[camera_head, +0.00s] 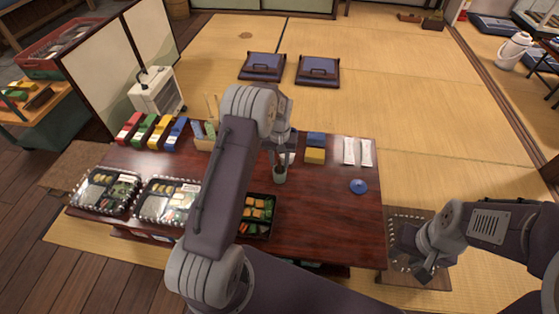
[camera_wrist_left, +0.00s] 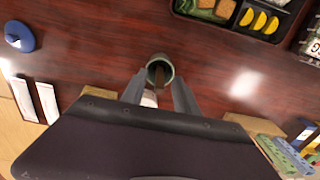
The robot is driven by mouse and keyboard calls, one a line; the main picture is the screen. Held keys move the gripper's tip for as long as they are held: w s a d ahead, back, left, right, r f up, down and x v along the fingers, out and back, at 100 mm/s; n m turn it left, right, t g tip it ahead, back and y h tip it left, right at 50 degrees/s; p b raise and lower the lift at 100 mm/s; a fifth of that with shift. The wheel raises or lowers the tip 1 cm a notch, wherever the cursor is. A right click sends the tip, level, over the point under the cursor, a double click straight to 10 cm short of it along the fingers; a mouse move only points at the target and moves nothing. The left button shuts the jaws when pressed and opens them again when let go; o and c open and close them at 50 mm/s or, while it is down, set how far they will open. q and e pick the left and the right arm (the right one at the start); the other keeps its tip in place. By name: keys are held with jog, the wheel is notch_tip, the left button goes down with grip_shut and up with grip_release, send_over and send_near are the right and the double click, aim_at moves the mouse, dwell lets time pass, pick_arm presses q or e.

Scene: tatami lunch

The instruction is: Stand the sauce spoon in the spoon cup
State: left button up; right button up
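The spoon cup (camera_head: 280,174) is a small grey-green cup standing upright on the dark red table. In the left wrist view its round green rim (camera_wrist_left: 151,63) shows between my left fingertips. A narrow brown piece, probably the sauce spoon (camera_wrist_left: 160,77), shows inside the rim; most of it is hidden. My left gripper (camera_head: 284,160) points down right at the cup. In the left wrist view its fingers (camera_wrist_left: 160,88) are spread apart, one on each side of the cup's near side. My right gripper (camera_head: 426,268) hangs right of the table; its finger opening is unclear.
Bento trays (camera_head: 104,208) line the left front. A darker food tray (camera_head: 272,222) stands in front of the cup. Colored boxes (camera_head: 140,130), two white packets (camera_head: 358,152) and a blue round lid (camera_head: 358,186) surround it. The table's right front is clear.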

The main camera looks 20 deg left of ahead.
pick_arm(q)
jog(key=shift+r, duration=0.1)
notch_tip(320, 180, up, 9)
jog(key=p, duration=0.5)
dwell(0.7)
